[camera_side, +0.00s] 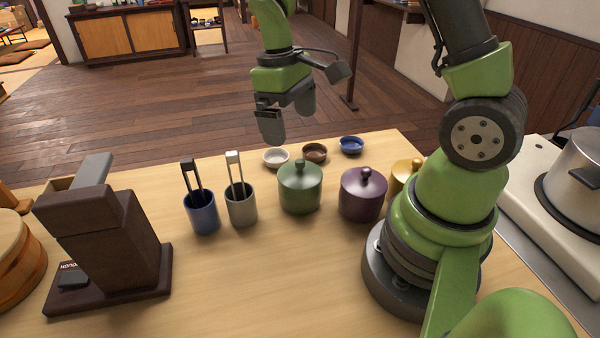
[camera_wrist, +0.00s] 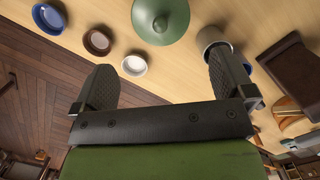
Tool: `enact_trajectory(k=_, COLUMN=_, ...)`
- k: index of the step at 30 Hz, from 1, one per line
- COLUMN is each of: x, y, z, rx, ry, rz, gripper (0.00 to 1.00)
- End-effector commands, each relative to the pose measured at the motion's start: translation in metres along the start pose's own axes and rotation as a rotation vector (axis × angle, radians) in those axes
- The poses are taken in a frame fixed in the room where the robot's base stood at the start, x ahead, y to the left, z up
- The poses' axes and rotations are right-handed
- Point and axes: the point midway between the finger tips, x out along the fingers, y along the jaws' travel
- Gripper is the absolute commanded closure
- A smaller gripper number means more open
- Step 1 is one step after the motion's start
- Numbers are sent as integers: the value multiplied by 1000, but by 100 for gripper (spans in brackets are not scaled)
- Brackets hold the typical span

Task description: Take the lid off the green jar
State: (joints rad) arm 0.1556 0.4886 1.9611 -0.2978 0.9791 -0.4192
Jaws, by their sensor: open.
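The green jar (camera_side: 300,193) stands on the light wooden table with its lid (camera_side: 299,171) on and a dark knob on top. In the wrist view the lid (camera_wrist: 160,18) shows from above at the top edge, partly cut off. My gripper (camera_side: 287,122) hangs above and behind the jar, near the table's far edge. Its two fingers point down, spread apart and empty. In the wrist view the gripper (camera_wrist: 165,88) has a wide gap between its fingers, and the jar lies beyond them.
A purple jar (camera_side: 363,197) and a yellow jar (camera_side: 403,178) stand right of the green jar. Left are a grey cup (camera_side: 241,206) and blue cup (camera_side: 202,214) with tall utensils. White (camera_side: 276,158), brown (camera_side: 315,153) and blue (camera_side: 351,145) bowls sit behind. The front middle is clear.

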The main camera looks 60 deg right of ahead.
Motion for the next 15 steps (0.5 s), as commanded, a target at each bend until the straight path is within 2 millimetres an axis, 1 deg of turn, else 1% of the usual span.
enact_trajectory(k=1, x=8, y=0, z=1, rx=-1, ry=-9, rz=-1, gripper=0)
enact_trajectory(k=6, x=33, y=0, z=1, rx=1, ry=-8, rz=-1, gripper=0)
enact_trajectory(k=11, x=45, y=0, z=1, rx=1, ry=-4, rz=-1, gripper=0)
enact_trajectory(k=15, x=62, y=-1, z=4, rx=1, ry=-8, rz=-2, gripper=0)
